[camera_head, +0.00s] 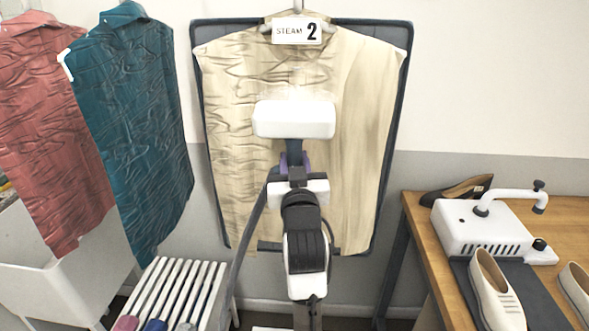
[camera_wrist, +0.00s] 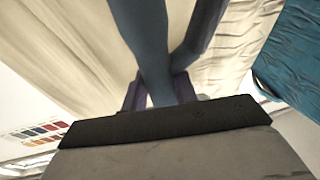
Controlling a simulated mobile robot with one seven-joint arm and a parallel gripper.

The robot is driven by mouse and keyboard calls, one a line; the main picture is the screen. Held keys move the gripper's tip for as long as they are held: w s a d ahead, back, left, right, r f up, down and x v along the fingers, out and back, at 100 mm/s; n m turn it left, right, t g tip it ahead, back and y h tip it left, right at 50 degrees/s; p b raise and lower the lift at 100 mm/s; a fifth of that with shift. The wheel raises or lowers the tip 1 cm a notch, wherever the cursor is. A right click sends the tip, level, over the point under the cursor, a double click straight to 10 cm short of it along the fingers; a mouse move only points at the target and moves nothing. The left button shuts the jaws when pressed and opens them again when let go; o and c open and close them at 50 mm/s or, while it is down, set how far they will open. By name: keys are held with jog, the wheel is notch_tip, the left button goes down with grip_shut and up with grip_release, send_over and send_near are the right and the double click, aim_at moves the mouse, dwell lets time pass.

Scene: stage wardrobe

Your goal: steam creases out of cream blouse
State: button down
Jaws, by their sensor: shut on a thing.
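The cream blouse (camera_head: 245,150) hangs on a hanger in front of a dark padded board (camera_head: 398,130), under a "STEAM 2" tag (camera_head: 297,31). Its left side is visibly creased; the right side looks mostly smooth. My gripper (camera_head: 294,165) is shut on the blue-grey handle (camera_wrist: 143,40) of the steamer. The steamer's white head (camera_head: 294,119) is in front of the blouse's upper middle, with faint steam above it. Contact with the cloth cannot be told. The blouse also fills much of the wrist view (camera_wrist: 60,50). The head and my arm hide its middle.
Creased teal (camera_head: 130,120) and red (camera_head: 45,120) shirts hang at the left, above a white bin (camera_head: 50,295). A slatted rack (camera_head: 175,290) stands low left. A wooden table (camera_head: 555,225) at right holds a white machine (camera_head: 480,230) and shoes (camera_head: 495,295). A hose hangs beside my arm.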

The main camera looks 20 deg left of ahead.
aim_at(290, 117)
jog(key=shift+r, duration=5.65)
jog(key=shift+s, duration=0.1)
jog(key=shift+s+d, duration=0.3)
jog(key=shift+s, duration=0.65)
jog(key=shift+s+d, duration=0.25)
jog(key=shift+s, duration=0.65)
jog(key=shift+s+d, duration=0.3)
jog(key=shift+s, duration=0.65)
jog(key=shift+a, duration=0.1)
